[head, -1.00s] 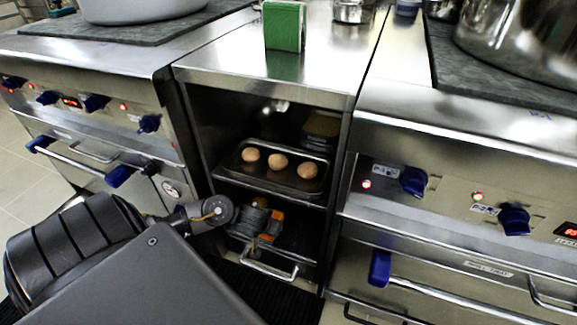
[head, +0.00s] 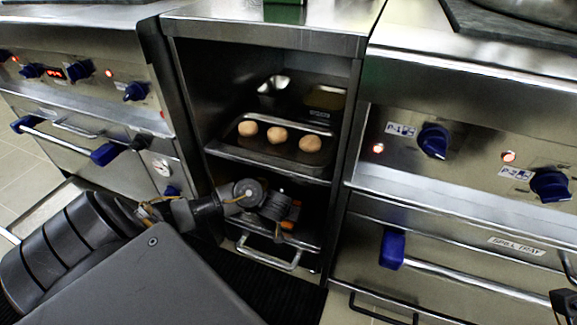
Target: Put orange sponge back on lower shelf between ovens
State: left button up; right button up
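My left arm comes in from the left and its gripper (head: 280,207) is inside the lower opening of the cabinet between the two ovens. The orange sponge (head: 294,212) shows as a small strip at the gripper's fingers, which appear shut on it. The gripper hides most of the sponge, and I cannot tell whether it touches the lower shelf. The lower shelf (head: 310,243) is dark, with a metal front edge. My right gripper's fingers are not in view.
Above, a dark tray (head: 232,152) with three round brown items sits on the upper shelf, near metal containers. A green item (head: 285,13) stands on the counter. Cabinet side walls and a front handle (head: 268,262) border the opening. Ovens with blue knobs flank it.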

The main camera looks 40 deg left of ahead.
pick_arm(q)
jog(key=shift+f, duration=0.15)
jog(key=shift+f, duration=0.1)
jog(key=o, duration=1)
jog(key=shift+c, duration=0.2)
